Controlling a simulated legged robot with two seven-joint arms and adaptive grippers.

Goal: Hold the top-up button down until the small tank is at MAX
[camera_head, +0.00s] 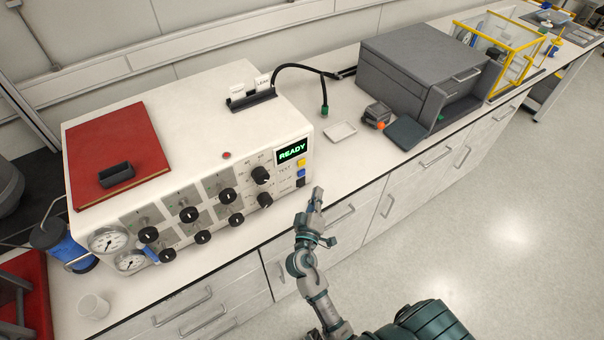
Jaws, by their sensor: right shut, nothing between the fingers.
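A white control unit (210,110) stands on the bench, with black knobs, gauges and a green READY display (291,151). Below the display are a yellow button (301,163), a blue button (301,173) and a dark button (300,182). Their labels are too small to read, so I cannot tell which is the top-up button. My right gripper (317,194) is shut and empty, just right of these buttons; contact with them cannot be made out. I cannot identify the small tank or a MAX mark. My left gripper is not in view.
A blue container (68,252) and a clear cup (93,306) are at the left. A small white tray (340,131), a grey box (419,66) and a yellow-framed case (505,50) stand to the right.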

